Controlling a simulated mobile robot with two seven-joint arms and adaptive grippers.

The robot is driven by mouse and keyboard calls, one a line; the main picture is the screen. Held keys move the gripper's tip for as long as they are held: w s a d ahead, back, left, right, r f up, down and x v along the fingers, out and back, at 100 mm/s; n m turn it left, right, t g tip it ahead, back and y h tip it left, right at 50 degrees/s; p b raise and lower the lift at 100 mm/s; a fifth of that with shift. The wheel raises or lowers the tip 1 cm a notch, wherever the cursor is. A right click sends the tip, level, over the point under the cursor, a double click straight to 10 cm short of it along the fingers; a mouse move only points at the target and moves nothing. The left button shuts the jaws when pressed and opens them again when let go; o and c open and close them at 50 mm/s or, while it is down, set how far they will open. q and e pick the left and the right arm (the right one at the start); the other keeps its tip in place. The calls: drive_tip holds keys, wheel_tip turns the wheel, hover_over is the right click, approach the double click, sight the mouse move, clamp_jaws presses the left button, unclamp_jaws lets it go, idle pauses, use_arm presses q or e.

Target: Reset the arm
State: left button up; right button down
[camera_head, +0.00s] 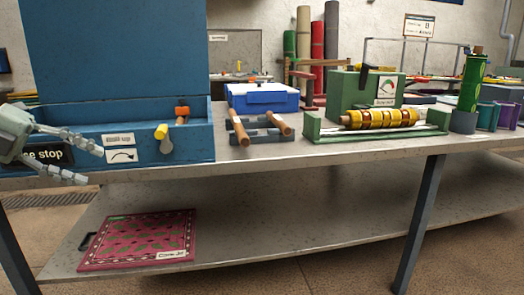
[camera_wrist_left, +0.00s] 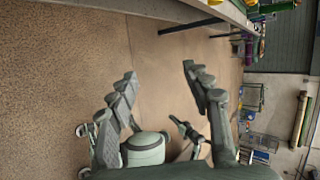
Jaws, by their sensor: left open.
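My left gripper (camera_head: 94,166) is at the left edge of the head view, in front of the big blue machine (camera_head: 190,138) and partly over its black "stop" label. Its two fingers are spread apart with nothing between them. In the left wrist view the open fingers (camera_wrist_left: 160,70) point over bare brown floor, and nothing is held. My right gripper is not in view.
The table (camera_head: 300,152) carries a blue box (camera_head: 262,98), wooden-handled tools (camera_head: 240,130), a green machine with a yellow roller (camera_head: 380,119) and a green cylinder (camera_head: 471,85). The floor (camera_wrist_left: 60,80) is clear.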

use_arm(q)
drive_tip(key=w+a+f+n+t+y+p, duration=0.1)
drive_tip(key=w+a+f+n+t+y, duration=0.1)
drive_tip(key=a+f+n+t, duration=0.35)
drive_tip(key=w+a+f+n+t+y, duration=0.1)
drive_tip(key=w+a+f+n+t, duration=0.2)
drive_tip(key=f+n, duration=0.4)
drive_tip(key=s+a+f+n+y, duration=0.1)
drive_tip(key=s+f+n+y, duration=0.15)
drive_tip(key=f, duration=0.35)
drive_tip(key=s+a+f+n+y, duration=0.2)
drive_tip(key=f+n+y, duration=0.2)
drive_tip(key=f, duration=0.3)
drive_tip(key=s+d+f+n+g+y+p, duration=0.1)
drive_tip(key=s+d+f+n+g, duration=0.25)
drive_tip(key=s+f, duration=0.45)
drive_tip(key=s+d+f+n+g+y+p, duration=0.15)
drive_tip(key=s+d+f+n+g, duration=0.3)
drive_tip(key=f, duration=0.65)
drive_tip(key=s+d+f+n+g+h, duration=0.1)
drive_tip(key=s+d+f, duration=0.4)
drive_tip(key=s+d, duration=0.7)
drive_tip(key=shift+s+d+f+n+g+h, duration=0.4)
drive_tip(key=shift+d+g+h, duration=0.1)
drive_tip(key=shift+g, duration=0.75)
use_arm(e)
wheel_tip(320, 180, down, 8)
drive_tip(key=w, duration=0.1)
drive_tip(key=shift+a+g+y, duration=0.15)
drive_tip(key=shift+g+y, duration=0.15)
